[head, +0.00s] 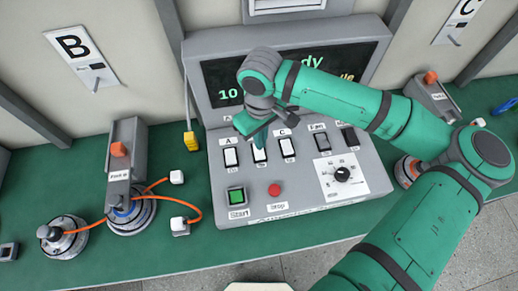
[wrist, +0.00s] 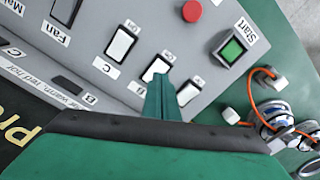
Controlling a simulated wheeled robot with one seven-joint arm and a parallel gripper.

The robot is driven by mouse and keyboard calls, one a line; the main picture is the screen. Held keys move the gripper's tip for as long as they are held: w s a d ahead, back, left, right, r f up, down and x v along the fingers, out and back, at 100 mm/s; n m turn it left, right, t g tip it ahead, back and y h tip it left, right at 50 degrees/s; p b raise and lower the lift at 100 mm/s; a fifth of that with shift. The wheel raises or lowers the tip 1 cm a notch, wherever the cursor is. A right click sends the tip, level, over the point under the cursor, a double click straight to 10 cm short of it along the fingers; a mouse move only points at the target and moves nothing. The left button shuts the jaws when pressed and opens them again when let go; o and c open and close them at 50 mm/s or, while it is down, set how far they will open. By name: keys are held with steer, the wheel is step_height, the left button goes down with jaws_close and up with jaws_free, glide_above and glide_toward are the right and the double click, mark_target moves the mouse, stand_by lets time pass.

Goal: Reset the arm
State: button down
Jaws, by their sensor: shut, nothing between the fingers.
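My arm reaches in from the right in the head view. My gripper (head: 258,143) hangs over the grey control panel (head: 210,190), above the middle white rocker switch (head: 259,156). Its green fingers are shut and empty. In the wrist view my gripper (wrist: 161,92) shows as one narrow wedge, its tip overlapping the lower part of that switch (wrist: 156,69). I cannot tell whether it touches. The switch marked A (head: 230,157) is to the left and the one marked C (head: 287,147) to the right. My arm hides part of the display (head: 222,79).
The green Start button (head: 237,196), red Stop button (head: 274,189) and black dial (head: 342,174) sit low on the panel. An upright grey unit (head: 124,160), round metal parts (head: 62,237) and orange cables stand left on the green bench (head: 150,262).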

steer(key=shift+r, duration=0.7)
